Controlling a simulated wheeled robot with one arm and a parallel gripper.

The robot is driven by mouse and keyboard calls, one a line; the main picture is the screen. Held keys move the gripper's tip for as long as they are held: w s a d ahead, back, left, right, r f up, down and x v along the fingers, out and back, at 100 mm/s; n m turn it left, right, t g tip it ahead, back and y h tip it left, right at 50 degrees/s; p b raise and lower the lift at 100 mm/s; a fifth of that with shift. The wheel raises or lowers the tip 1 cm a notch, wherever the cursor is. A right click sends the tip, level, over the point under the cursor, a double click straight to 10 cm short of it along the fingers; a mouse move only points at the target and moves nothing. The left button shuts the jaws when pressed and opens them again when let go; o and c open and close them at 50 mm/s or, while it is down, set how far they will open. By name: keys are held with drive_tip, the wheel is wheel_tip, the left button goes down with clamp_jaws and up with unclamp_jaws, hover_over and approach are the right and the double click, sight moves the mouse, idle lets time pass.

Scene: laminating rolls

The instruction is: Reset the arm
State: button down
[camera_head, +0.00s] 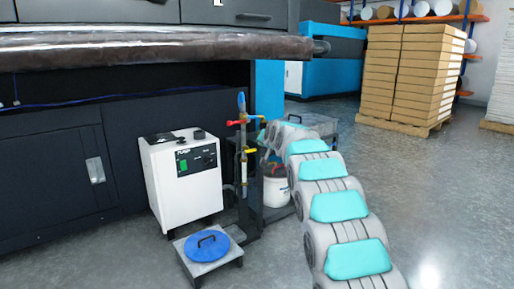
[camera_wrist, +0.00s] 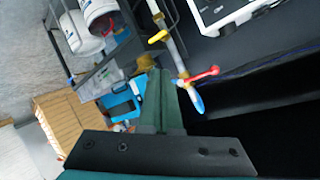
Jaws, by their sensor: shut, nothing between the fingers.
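My arm (camera_head: 338,210), grey with turquoise panels, reaches from the lower right of the head view toward the pipe stand. My gripper (camera_wrist: 160,98) shows in the wrist view, with its dark greenish fingers together and nothing between them. In the head view I cannot make out the fingers at the far end of the arm. In the wrist view the fingers point toward a pipe with a red valve handle (camera_wrist: 201,75) and a yellow handle (camera_wrist: 158,36). I cannot tell how far apart they are.
A white machine (camera_head: 182,178) and a blue-lidded stool (camera_head: 207,247) stand left of the pipe with the blue top (camera_head: 241,103). A white bucket (camera_head: 276,190) sits behind the arm. Stacked cartons (camera_head: 408,75) stand at the back right. The floor at right is clear.

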drive_tip(key=s+d+f+n+g+h, duration=0.1)
drive_tip(key=s+d+f+g, duration=0.4)
drive_tip(key=s, duration=1.9)
drive_tip(key=s+d+f+n+g+h, duration=0.1)
drive_tip(key=s+d+f+g, duration=0.45)
drive_tip(key=s, duration=1.85)
drive_tip(key=s+d+f+n+g+h, duration=0.15)
drive_tip(key=s+f+g, duration=0.4)
drive_tip(key=s, duration=1.85)
wheel_tip(320, 180, up, 12)
drive_tip(key=t+p, duration=0.1)
drive_tip(key=p, duration=1.3)
drive_tip(key=shift+s+d+t, duration=0.3)
drive_tip(key=shift+s+d, duration=0.15)
drive_tip(key=shift+w+f, duration=0.1)
